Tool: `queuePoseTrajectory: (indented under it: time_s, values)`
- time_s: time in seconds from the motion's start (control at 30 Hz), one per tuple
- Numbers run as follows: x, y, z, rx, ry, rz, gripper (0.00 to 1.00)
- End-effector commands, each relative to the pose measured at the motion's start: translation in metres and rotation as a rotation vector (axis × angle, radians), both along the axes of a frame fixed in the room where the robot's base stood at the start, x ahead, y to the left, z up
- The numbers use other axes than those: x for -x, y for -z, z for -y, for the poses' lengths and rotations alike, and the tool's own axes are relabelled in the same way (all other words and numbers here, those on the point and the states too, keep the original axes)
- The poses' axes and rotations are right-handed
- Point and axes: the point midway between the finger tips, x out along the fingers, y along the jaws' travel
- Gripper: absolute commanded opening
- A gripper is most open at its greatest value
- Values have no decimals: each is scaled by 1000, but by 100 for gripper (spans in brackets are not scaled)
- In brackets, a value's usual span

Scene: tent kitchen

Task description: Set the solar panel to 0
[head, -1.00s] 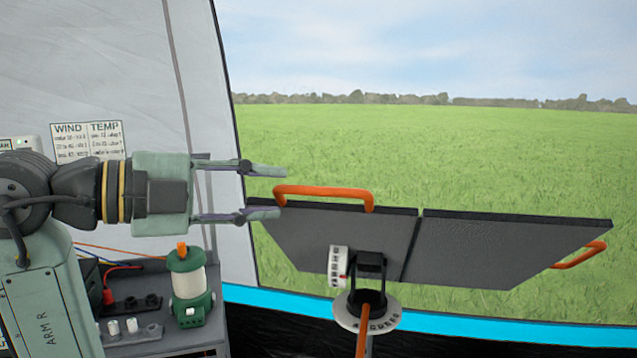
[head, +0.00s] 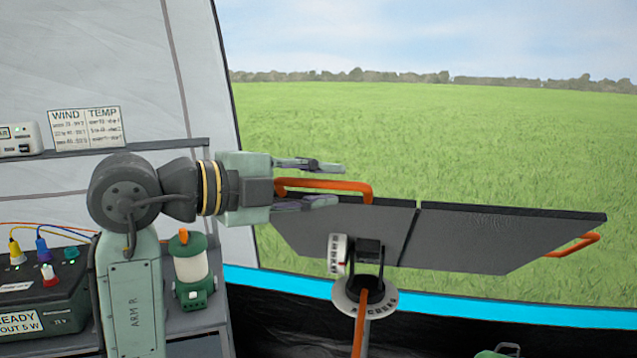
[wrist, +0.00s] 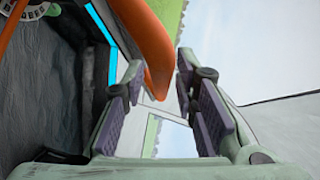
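The solar panel (head: 480,235) is two dark tilted leaves joined at a seam. It has an orange handle on its left leaf (head: 370,190) and another orange handle (head: 575,243) at the right. Under it are a white side dial (head: 338,255) and a round, marked base plate (head: 366,300); I cannot read their settings. My gripper (head: 335,186) is open at the left handle, its fingers above and below the handle's bar in the head view. In the wrist view the orange handle (wrist: 155,60) shows between the open fingers (wrist: 160,75); contact is unclear.
A green lantern (head: 192,270) stands on the shelf at left, near my arm. A dark power box (head: 40,300) with coloured plugs is at the far left. The tent's opening has a blue edge (head: 480,312). A green object (head: 497,351) shows at the bottom.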

Motion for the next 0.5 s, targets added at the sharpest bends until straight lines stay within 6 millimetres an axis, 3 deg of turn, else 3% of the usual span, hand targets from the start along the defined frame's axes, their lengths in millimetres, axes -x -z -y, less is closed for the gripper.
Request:
queuePoseTrajectory:
  time_s: [0.33,0.5]
  values:
    - [0,0,0,0,0,0,1]
    - [0,0,0,0,0,0,0]
